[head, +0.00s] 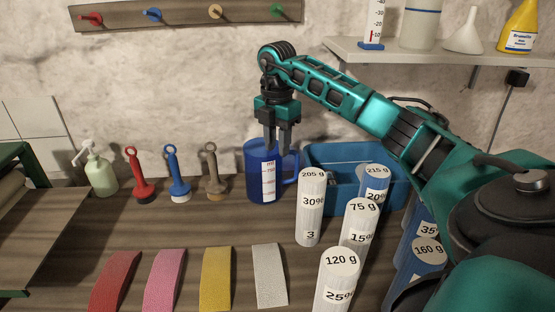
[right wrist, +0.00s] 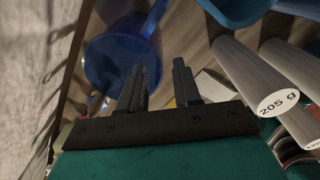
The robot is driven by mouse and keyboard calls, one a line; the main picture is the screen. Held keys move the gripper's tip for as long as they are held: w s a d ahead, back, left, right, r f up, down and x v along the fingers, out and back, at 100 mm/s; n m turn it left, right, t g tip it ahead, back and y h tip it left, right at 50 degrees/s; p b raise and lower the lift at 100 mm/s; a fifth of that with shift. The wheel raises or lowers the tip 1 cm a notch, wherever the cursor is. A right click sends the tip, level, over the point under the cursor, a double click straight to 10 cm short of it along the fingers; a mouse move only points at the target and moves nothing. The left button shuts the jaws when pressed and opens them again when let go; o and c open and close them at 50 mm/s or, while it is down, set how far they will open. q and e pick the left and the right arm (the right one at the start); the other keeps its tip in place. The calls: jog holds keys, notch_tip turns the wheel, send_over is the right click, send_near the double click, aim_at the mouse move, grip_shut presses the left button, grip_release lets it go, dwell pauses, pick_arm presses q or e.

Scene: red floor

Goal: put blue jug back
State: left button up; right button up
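The blue jug (head: 255,181) stands upright on the wooden worktop near the back wall, with a white scale on its front and its handle to the right. My right gripper (head: 278,148) points down at the jug's rim in the head view, its two fingers apart. In the right wrist view the fingers (right wrist: 160,72) are spread with nothing visibly between them. There the jug (right wrist: 108,66) lies beyond the left finger, which overlaps its rim; I cannot tell whether they touch. My left gripper is not in view.
A blue bin (head: 330,158) stands right of the jug. Several labelled cylinders (head: 311,210) crowd the right front. Coloured strips (head: 215,278) lie in front. A shelf (head: 430,53) and a peg rack (head: 185,14) are above.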

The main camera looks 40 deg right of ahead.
notch_tip(320, 180, up, 6)
jog(key=shift+f, duration=0.2)
dwell(0.6)
